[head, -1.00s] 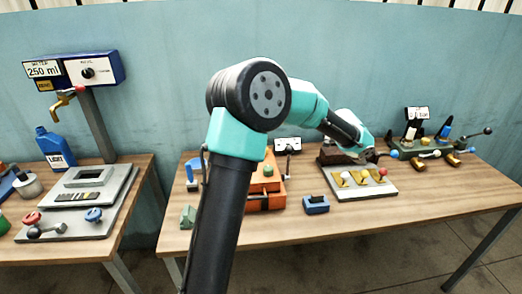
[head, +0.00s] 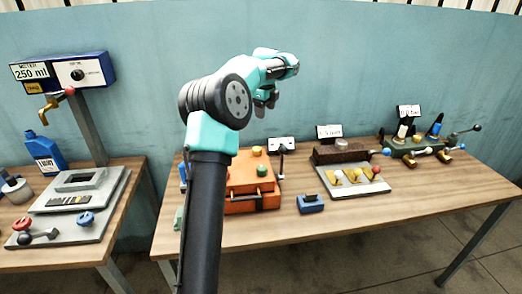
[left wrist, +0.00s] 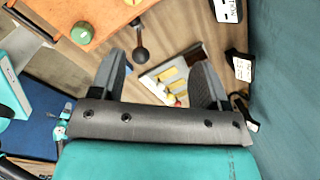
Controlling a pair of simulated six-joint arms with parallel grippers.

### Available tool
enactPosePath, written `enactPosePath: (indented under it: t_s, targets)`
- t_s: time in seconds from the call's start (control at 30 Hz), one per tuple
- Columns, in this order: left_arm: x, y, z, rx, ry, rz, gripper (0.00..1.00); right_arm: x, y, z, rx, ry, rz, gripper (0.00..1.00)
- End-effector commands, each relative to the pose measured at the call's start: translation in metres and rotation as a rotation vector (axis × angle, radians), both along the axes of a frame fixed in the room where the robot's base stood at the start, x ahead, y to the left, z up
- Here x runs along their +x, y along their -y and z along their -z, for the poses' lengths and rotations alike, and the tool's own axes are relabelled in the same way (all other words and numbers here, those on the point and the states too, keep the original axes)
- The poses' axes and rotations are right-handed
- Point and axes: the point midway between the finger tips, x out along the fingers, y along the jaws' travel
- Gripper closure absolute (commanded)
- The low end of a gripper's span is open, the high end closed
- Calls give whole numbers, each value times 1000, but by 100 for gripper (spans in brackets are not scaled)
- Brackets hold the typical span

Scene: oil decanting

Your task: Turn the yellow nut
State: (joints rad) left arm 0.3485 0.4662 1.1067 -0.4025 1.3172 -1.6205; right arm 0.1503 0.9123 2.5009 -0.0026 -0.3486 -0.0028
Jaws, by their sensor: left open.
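The yellow nut (head: 257,151) is a small round yellow piece on top of the orange box (head: 240,180), behind a green nut (head: 262,170). The green nut also shows in the left wrist view (left wrist: 81,32); a yellowish piece is cut off at that view's top edge, and I cannot tell if it is the yellow nut. My left gripper (head: 266,103) hangs in the air well above the box, fingers pointing down. In the left wrist view its fingers (left wrist: 158,75) are spread with nothing between them. My right gripper is not in view.
A black-knobbed lever (head: 281,160) stands right of the box. A blue block (head: 311,204) lies in front. A grey plate (head: 350,184) with several coloured knobs and a green valve set (head: 410,148) are further right. The front of the table (head: 400,215) is clear.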

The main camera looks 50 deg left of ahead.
Motion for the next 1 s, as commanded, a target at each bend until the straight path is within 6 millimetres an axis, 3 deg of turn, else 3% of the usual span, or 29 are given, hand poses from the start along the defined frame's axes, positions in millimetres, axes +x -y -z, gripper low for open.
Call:
enactPosePath:
  t_s: [0.1, 0.23, 0.67, 0.87, 1.0]
  targets:
    - [-25, -18, 4, -71, -71, -6, 31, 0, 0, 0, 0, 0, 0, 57]
    - [-36, -23, 4, -109, -103, -3, 31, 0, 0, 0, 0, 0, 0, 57]
    - [-36, -23, 8, -111, -106, -1, 31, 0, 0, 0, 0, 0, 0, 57]
    - [-36, -23, 26, -111, -107, 0, 31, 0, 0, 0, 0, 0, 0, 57]
    - [-37, -23, 48, -111, -108, 0, 31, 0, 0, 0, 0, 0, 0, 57]
